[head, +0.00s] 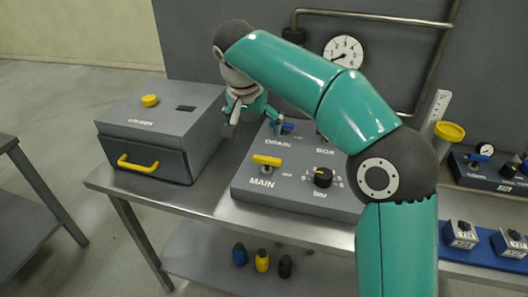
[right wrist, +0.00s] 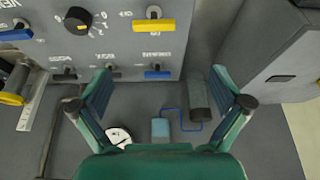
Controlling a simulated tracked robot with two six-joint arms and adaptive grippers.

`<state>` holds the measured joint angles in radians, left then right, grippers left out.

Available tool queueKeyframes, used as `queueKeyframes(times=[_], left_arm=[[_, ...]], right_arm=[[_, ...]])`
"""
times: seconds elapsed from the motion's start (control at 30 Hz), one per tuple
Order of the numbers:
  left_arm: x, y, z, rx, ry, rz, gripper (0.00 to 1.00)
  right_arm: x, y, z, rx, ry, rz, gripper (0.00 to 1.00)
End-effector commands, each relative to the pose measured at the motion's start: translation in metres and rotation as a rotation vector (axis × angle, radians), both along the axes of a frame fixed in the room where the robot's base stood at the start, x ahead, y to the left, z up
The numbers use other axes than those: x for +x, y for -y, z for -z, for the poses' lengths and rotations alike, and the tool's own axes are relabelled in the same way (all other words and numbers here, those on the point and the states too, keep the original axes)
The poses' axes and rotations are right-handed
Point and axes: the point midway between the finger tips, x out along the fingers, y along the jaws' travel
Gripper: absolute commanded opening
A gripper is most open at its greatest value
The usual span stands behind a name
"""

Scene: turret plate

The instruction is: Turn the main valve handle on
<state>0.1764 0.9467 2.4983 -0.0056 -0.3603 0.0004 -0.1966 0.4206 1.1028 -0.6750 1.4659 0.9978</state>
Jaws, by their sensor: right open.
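The main valve handle (head: 267,160) is a yellow bar on the sloped grey valve panel (head: 243,190), above the label MAIN. It lies crosswise in the head view, with a small OFF mark at its lower right. In the right wrist view the yellow handle (right wrist: 153,25) is at the top, beyond the fingertips. My right gripper (head: 234,117) is above and behind the panel's left part, apart from the handle. In the right wrist view the right gripper (right wrist: 165,85) has its fingers spread with nothing between them. My left gripper is not in view.
A blue drain handle (head: 284,127) sits behind the main handle; a black dial (head: 323,177) is to its right. A grey box (head: 160,130) with a yellow-handled drawer stands left. A gauge (head: 343,52) is on the back wall. My right arm hides part of the panel.

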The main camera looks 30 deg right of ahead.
Motion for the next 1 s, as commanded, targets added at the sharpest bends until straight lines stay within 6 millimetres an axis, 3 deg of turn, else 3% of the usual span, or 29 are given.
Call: queueKeyframes(times=[0.2,0.7,1.0], left_arm=[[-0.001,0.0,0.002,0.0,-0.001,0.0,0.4],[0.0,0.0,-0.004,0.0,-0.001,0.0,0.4],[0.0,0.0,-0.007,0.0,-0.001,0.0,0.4]], right_arm=[[-0.002,0.023,0.028,-0.001,-0.006,0.029,1.0],[0.021,0.057,0.124,0.001,-0.007,0.036,1.0],[0.028,0.065,0.15,0.001,-0.002,0.035,1.0]])
